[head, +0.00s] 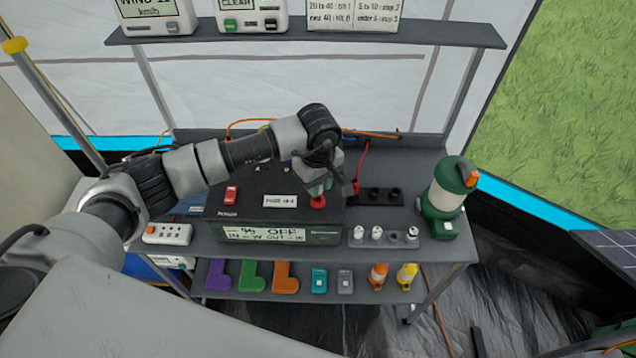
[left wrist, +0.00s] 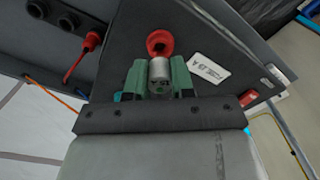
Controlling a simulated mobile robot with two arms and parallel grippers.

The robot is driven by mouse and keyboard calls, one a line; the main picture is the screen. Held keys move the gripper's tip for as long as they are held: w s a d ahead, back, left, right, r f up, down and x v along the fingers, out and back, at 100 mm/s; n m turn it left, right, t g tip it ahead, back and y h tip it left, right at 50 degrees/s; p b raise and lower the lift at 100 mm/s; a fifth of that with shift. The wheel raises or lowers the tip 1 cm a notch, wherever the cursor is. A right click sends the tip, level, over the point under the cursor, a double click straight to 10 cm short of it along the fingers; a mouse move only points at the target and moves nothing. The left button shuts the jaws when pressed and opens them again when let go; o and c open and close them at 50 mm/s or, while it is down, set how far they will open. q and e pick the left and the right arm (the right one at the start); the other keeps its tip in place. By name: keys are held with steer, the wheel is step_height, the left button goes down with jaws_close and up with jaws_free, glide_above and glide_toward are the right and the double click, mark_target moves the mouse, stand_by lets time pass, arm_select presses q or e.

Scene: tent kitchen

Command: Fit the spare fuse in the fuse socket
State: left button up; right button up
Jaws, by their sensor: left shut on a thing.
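The red fuse socket (head: 317,202) is on top of the black power box (head: 240,217), near its right end; it also shows in the left wrist view (left wrist: 160,42) as a red ring with a dark opening. My left gripper (head: 319,188) is over the socket, its green fingers (left wrist: 160,80) shut on a small silver-grey fuse (left wrist: 160,69). The fuse's far end lies right at the near edge of the red ring in the wrist view; I cannot tell whether it touches or enters. In the head view the gripper hides the fuse. My right gripper is not in view.
A row of small white-topped pieces (head: 377,232) stands right of the box's front. A green lantern (head: 447,196) is at the right. A shelf (head: 300,38) hangs above.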

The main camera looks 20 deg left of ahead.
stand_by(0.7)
arm_select(q)
steer(key=shift+b, duration=0.45)
stand_by(0.5)
steer(key=shift+f+b, duration=1.55)
steer(key=shift+b, duration=0.35)
steer(key=o, duration=1)
steer(key=shift+r, duration=0.1)
